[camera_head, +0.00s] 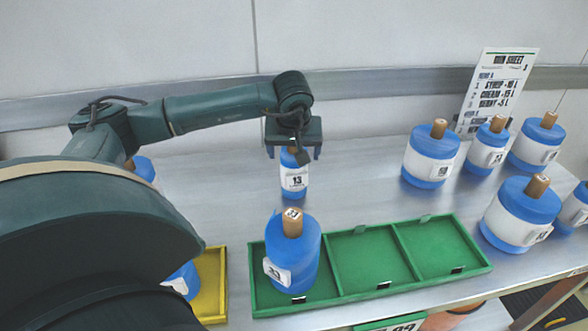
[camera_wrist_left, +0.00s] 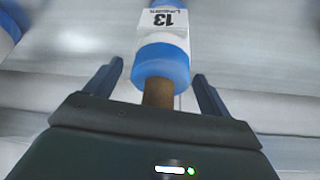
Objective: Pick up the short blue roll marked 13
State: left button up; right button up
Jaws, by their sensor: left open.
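The short blue roll marked 13 (camera_head: 294,178) stands upright on the metal table behind the green tray, with its white label facing the head camera. My left gripper (camera_head: 293,152) is above it, pointing down, with its fingers apart on either side of the roll's top. In the left wrist view the roll (camera_wrist_left: 165,52) shows its blue end, brown core and upside-down 13 label between the two open fingers of my left gripper (camera_wrist_left: 158,80). The fingers do not appear to touch it. My right gripper is not in view.
A green tray (camera_head: 335,293) with three compartments lies in front; its left compartment holds a larger blue roll (camera_head: 300,255). Several blue-and-white rolls stand at the right, near a printed sheet (camera_head: 497,85). A yellow tray (camera_head: 213,285) is partly hidden by my arm.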

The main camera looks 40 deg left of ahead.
pick_arm(q)
jog(key=shift+c, duration=0.5)
jog(key=shift+r, duration=0.1)
jog(key=c, duration=1.5)
jog(key=shift+c, duration=0.2)
